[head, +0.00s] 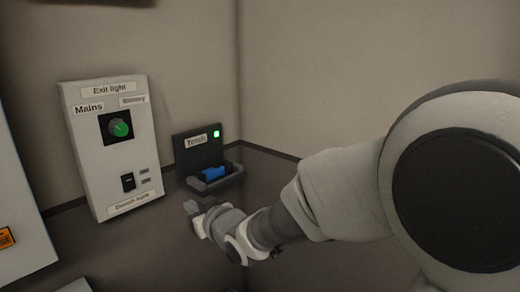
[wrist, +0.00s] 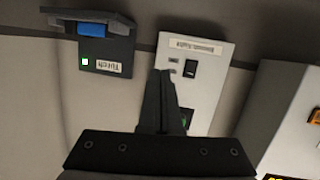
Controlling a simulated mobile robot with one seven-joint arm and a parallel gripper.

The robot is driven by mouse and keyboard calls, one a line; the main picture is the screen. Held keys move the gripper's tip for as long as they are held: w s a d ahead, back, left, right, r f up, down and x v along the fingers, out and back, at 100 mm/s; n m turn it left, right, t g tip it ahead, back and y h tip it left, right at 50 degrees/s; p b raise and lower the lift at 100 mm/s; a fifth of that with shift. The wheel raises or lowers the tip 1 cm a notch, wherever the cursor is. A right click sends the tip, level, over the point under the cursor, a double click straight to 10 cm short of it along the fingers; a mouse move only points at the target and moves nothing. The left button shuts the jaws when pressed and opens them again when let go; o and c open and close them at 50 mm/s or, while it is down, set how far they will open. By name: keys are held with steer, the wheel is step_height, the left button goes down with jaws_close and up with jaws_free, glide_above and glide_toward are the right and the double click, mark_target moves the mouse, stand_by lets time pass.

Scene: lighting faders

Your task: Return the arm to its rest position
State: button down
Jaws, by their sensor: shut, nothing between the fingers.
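My gripper (head: 191,207) is shut and empty in the head view, below the dark torch cradle and in front of the wall panels. My arm reaches in from the right side of that view. In the wrist view my gripper's fingers (wrist: 162,75) are together, in front of the white switch panel, and hide part of it. I cannot tell from these views how far the fingertips are from the panel.
The white "Exit light" panel (head: 84,150) has a green-lit knob (head: 121,129) and a black switch (head: 128,182). The "Torch" cradle (head: 184,158) holds a blue object (head: 213,173) and shows a green light. Another pale panel (head: 22,225) stands at left. Bare wall is behind my arm.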

steer(key=s+d+r+m+g+h+p, duration=0.1)
steer(key=s+d+r+m+h+p, duration=0.2)
steer(key=d, duration=0.8)
steer(key=s+d+r+m+h+p, duration=0.1)
steer(key=s+d+r+m+h, duration=0.25)
steer(key=d, duration=0.65)
steer(key=s+d+r+m+g+h+p, duration=0.1)
steer(key=s+d+g+p, duration=0.1)
steer(key=s+d, duration=0.3)
steer(key=s+d+r+m+g+h+p, duration=0.1)
steer(key=s+d, duration=0.4)
steer(key=s, duration=0.8)
steer(key=shift+d+g+h+p, duration=0.25)
steer(key=shift+g+h+p, duration=0.25)
steer(key=shift+g+h, duration=0.35)
steer(key=shift+m, duration=0.25)
